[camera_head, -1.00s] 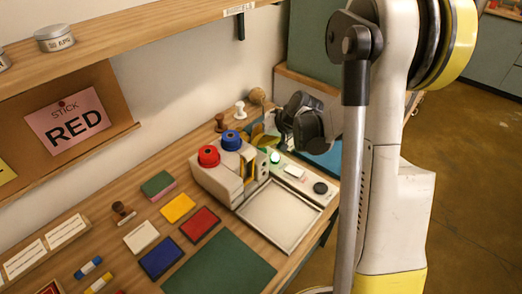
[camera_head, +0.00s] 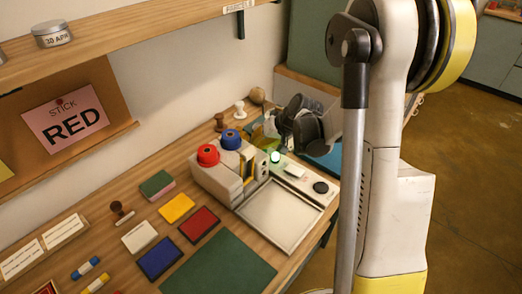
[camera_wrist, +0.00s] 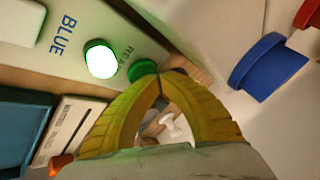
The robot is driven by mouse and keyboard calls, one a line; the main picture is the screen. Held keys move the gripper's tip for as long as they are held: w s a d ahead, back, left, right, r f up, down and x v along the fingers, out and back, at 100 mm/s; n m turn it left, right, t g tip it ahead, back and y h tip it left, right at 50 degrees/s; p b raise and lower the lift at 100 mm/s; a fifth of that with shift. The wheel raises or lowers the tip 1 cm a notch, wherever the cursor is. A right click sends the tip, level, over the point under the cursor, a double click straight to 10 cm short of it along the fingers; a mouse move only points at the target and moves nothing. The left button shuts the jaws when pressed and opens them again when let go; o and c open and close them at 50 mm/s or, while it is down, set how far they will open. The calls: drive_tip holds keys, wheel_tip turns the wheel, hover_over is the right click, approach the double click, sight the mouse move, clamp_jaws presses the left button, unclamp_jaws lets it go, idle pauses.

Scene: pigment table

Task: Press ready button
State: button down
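A dark green button (camera_wrist: 142,70) lies on the pale panel in the wrist view, with a partly hidden label reading "REA" beside it. A round lamp (camera_wrist: 102,60) next to it glows green-white; it also shows lit in the head view (camera_head: 275,157). My gripper (camera_wrist: 160,76) has its yellow fingers curved together at the tips, with nothing held between them. The tips are at the green button's edge and partly overlap it in the picture; I cannot tell if they touch it. In the head view my gripper (camera_head: 266,141) is just behind the lamp.
Blue (camera_head: 231,139) and red (camera_head: 208,155) round knobs stand on the pale machine close to my gripper. A white stamp (camera_wrist: 174,126) shows behind the fingers. Ink pads and a green mat (camera_head: 222,265) lie on the table's front part. A shelf runs above.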

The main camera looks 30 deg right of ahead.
drive_tip(key=shift+f, duration=0.25)
drive_tip(key=shift+r, duration=0.15)
drive_tip(key=shift+r+p, duration=0.45)
drive_tip(key=shift+r, duration=0.35)
drive_tip(key=shift+r+p, duration=2.05)
drive_tip(key=shift+r, duration=0.9)
